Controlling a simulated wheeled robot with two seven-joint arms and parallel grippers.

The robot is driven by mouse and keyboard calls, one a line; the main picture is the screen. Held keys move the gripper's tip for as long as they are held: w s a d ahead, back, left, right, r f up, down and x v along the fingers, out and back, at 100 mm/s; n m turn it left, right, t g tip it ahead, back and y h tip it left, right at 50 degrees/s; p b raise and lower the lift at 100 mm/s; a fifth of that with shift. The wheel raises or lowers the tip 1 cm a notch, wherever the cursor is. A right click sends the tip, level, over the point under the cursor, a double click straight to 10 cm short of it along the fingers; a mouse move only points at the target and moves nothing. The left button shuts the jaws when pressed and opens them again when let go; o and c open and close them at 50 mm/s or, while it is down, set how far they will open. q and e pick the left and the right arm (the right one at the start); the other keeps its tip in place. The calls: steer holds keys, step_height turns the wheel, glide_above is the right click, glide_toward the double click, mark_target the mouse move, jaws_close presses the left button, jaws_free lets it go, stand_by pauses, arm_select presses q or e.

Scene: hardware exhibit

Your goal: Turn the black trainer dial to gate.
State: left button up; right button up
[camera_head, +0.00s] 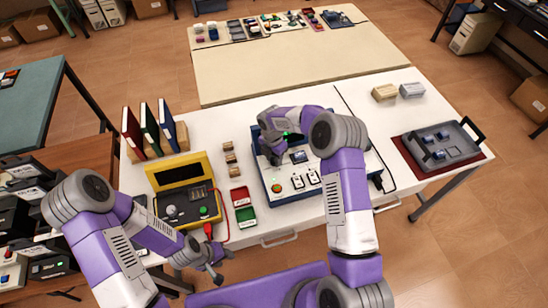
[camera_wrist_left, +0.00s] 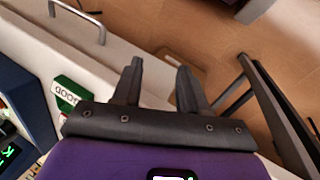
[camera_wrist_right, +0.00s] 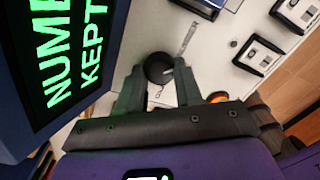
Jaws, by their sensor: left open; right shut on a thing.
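The trainer is a white panel in a blue case (camera_head: 262,196) on the white table in the head view. Its black dial (camera_wrist_right: 158,68) shows in the right wrist view, between the fingertips of my right gripper (camera_wrist_right: 159,80), which is shut on it. A thin grey strip lies on the panel beside the dial. I cannot read the dial's setting. In the head view my right gripper (camera_head: 274,150) hides the dial. My left gripper (camera_head: 213,270) is open and empty past the table's front edge; its spread fingers show in the left wrist view (camera_wrist_left: 160,78).
A dark screen with green lettering (camera_wrist_right: 68,55) stands close to my right gripper. A yellow-and-black instrument (camera_head: 184,190), red and green blocks (camera_head: 243,207) and upright books (camera_head: 150,130) are left of the trainer. A grey tray (camera_head: 443,147) is at the right.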

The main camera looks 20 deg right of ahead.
steer(key=m+b, duration=0.1)
steer(key=m, duration=0.2)
steer(key=shift+m+b, duration=0.4)
steer(key=m+b, duration=0.1)
steer(key=m, duration=0.3)
steer(key=shift+w+m, duration=0.1)
steer(key=shift+m, duration=0.2)
steer(key=o, duration=1)
steer(key=shift+y, duration=0.3)
steer(key=shift+o, duration=0.2)
steer(key=r, duration=0.7)
steer(key=shift+w+r, duration=0.2)
steer(key=shift+r, duration=0.15)
